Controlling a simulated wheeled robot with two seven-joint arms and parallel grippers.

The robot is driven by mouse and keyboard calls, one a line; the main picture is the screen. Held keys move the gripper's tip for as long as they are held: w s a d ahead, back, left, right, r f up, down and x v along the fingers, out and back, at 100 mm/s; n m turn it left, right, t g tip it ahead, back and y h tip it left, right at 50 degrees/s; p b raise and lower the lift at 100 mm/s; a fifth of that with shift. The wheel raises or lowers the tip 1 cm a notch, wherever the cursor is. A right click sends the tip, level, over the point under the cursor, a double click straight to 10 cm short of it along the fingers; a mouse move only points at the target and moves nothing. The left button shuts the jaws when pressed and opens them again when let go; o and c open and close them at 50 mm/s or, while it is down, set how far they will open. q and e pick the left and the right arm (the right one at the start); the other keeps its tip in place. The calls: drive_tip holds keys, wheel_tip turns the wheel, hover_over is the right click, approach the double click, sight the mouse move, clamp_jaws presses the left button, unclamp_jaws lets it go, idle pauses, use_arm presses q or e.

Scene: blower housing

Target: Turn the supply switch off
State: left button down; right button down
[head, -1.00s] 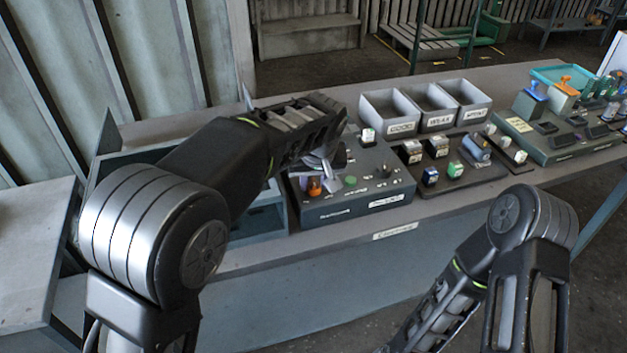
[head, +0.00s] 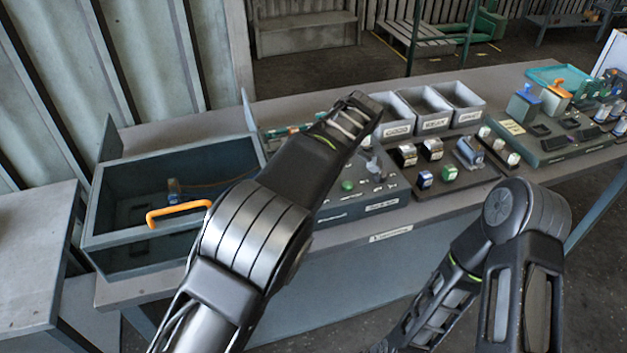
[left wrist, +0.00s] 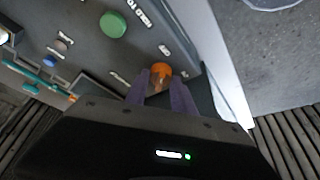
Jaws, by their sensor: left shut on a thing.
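The grey control panel (head: 362,208) stands on the bench, partly hidden behind my left arm in the head view. In the left wrist view an orange knob (left wrist: 161,70) sits near the panel's edge; the lettering beside it is too small to read. My left gripper (left wrist: 160,80) has its two fingers on either side of this knob, shut on it. In the head view my arm hides the knob and the fingertips. A green button (left wrist: 113,24) is on the same panel, a little away from the fingers. My right gripper is out of frame; its arm hangs low at the right.
An open grey box (head: 110,238) with an orange handle (head: 178,213) is left of my left arm. Grey labelled bins (head: 436,124) stand behind the panel. A dark tray (head: 478,178) with small blocks lies to its right, then a green-grey board (head: 556,152).

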use_arm(q)
drive_tip(key=shift+n+p, duration=0.3)
drive_tip(key=shift+n, duration=0.2)
drive_tip(key=c, duration=1.1)
unclamp_jaws()
